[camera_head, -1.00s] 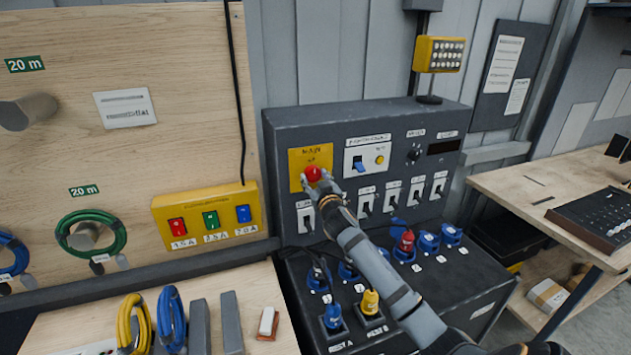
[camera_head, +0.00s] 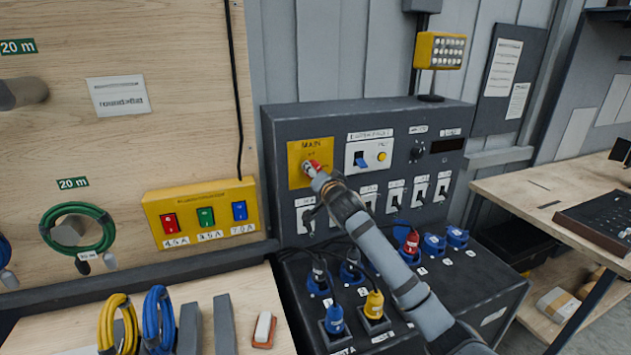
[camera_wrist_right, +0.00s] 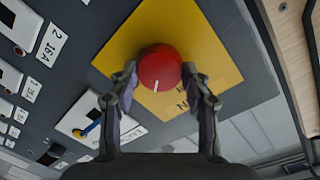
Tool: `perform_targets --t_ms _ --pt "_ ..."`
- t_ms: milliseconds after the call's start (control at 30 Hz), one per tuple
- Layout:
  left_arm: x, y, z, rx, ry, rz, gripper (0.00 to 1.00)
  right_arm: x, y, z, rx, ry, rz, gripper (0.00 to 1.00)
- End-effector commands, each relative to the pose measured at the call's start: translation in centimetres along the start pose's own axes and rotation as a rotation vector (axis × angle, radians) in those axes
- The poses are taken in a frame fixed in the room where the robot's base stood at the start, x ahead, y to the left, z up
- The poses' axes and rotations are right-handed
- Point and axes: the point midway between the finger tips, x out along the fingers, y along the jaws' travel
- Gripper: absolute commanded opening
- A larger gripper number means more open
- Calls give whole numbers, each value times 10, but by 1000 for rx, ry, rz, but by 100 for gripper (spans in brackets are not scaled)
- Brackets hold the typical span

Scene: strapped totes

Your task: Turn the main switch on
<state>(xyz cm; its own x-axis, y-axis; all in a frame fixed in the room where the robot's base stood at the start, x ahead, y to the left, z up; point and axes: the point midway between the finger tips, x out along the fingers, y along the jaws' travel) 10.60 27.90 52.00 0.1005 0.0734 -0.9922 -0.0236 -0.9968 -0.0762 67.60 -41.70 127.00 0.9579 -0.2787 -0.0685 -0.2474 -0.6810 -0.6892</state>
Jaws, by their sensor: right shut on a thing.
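The main switch is a round red knob on a yellow plate (camera_head: 299,176) marked MAIN, at the upper left of the dark panel's front. In the wrist view, the red knob (camera_wrist_right: 160,68) sits between my fingertips, with a short white mark near its lower edge. My right gripper (camera_head: 316,170) is shut on the knob, one finger on each side; it also shows in the wrist view (camera_wrist_right: 160,82). In the head view the gripper hides part of the knob. My left gripper is not in view.
The panel (camera_head: 400,118) also carries a blue switch (camera_head: 360,160), a yellow button (camera_head: 382,157) and a row of white breakers (camera_head: 396,196). Coloured plugs (camera_head: 374,304) stand in sockets below. A yellow box (camera_head: 203,211) with three switches is to the left.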

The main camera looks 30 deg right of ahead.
Motion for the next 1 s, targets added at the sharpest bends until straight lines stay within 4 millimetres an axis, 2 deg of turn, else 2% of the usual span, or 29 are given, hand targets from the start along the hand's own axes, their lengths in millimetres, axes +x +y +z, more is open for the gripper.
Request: perform_targets --t_ms 33,500,1000 --pt "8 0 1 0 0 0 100 0 2 1 41 0 -4 16" --pt "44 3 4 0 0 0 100 0 2 0 436 -32 -11 16" --pt "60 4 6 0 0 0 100 0 0 -3 616 -47 -13 16"
